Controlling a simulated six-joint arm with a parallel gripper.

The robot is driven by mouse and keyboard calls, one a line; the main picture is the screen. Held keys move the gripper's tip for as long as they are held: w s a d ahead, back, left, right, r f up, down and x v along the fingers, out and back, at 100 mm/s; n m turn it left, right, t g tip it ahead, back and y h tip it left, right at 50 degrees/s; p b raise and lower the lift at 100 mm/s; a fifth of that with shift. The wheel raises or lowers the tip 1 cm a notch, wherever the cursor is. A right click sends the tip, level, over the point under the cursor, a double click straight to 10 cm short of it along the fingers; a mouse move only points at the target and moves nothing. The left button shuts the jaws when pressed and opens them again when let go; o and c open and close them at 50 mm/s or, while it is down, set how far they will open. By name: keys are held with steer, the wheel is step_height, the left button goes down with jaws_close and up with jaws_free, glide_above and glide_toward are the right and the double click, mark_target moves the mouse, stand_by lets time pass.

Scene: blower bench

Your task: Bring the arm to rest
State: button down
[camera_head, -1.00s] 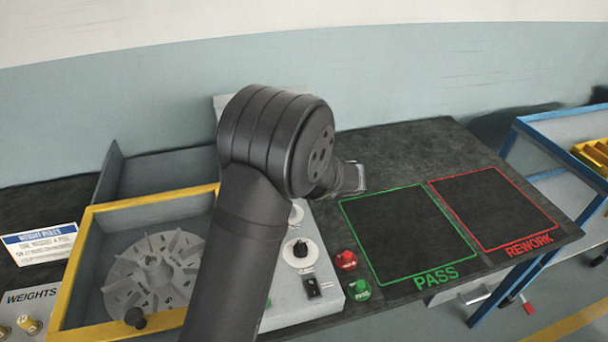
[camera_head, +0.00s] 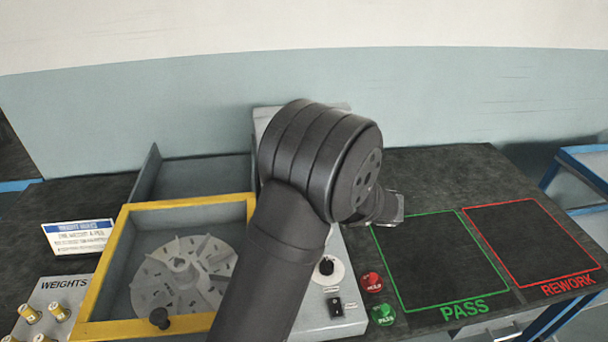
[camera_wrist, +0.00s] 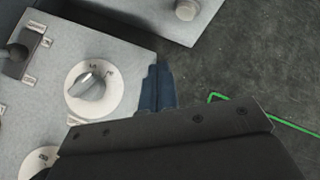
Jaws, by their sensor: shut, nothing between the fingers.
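My arm rises through the middle of the head view and hides part of the grey control box (camera_head: 345,300). My gripper shows in the wrist view (camera_wrist: 157,88), its two dark blue fingers together with nothing between them. It is above the edge of the control box, beside a white dial (camera_wrist: 95,90) with a silver knob. In the head view the fingers are hidden behind my arm; only a light piece at the wrist end shows.
A yellow-framed enclosure (camera_head: 110,262) holds a grey bladed impeller (camera_head: 180,280). The green PASS area (camera_head: 440,255) and red REWORK area (camera_head: 530,245) are empty. Red (camera_head: 372,282) and green (camera_head: 383,314) buttons sit beside the box. Brass weights (camera_head: 45,315) stand at left.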

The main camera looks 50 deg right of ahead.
steer(key=s+a, duration=0.2)
steer(key=shift+s+a, duration=0.35)
steer(key=shift+a, duration=0.05)
stand_by(0.3)
